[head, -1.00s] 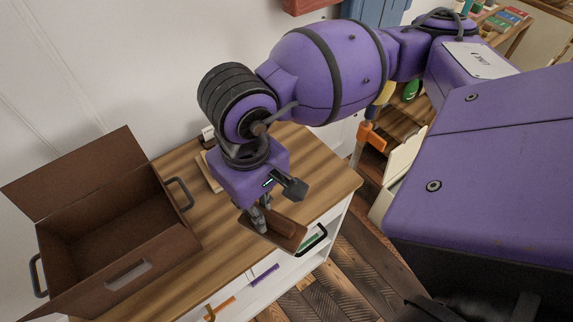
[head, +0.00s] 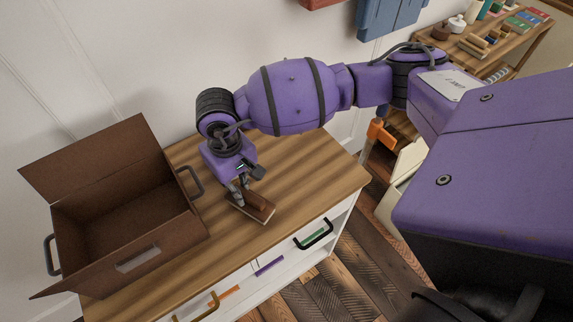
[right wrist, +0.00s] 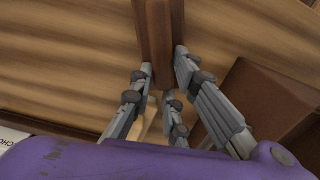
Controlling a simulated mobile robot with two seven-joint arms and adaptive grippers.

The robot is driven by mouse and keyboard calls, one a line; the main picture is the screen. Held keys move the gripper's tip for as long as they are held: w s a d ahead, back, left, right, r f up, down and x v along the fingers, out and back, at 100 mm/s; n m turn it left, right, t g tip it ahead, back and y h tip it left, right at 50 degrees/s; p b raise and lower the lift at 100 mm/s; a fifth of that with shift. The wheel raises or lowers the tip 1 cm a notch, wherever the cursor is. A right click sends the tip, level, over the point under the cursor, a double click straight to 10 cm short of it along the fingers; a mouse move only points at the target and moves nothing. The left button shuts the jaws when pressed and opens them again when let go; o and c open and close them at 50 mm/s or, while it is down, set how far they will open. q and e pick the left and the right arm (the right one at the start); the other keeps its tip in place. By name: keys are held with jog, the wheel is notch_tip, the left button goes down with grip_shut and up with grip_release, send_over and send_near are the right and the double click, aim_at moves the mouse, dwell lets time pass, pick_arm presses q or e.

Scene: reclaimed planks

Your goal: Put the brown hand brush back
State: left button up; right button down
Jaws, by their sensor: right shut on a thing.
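The brown hand brush (head: 257,206) is held low over the wooden top of the cabinet, to the right of the brown box. My right gripper (head: 238,194) is shut on it. In the right wrist view the brush (right wrist: 157,38) runs up from between the fingers (right wrist: 160,75) to the top edge of the picture. I cannot tell whether its underside touches the wood. My left gripper is in neither current view.
The brown box (head: 165,245), lid open and empty inside as far as I see, stands on the cabinet top (head: 310,180) at left. A shelf (head: 462,52) with small items stands far right.

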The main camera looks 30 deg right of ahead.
jog(key=shift+f, duration=0.2)
jog(key=c, duration=2.1)
grip_release()
jog(key=shift+f, duration=0.15)
jog(key=o, duration=0.4)
jog(key=shift+w, duration=0.1)
notch_tip(320, 180, up, 13)
jog(key=shift+f, duration=0.2)
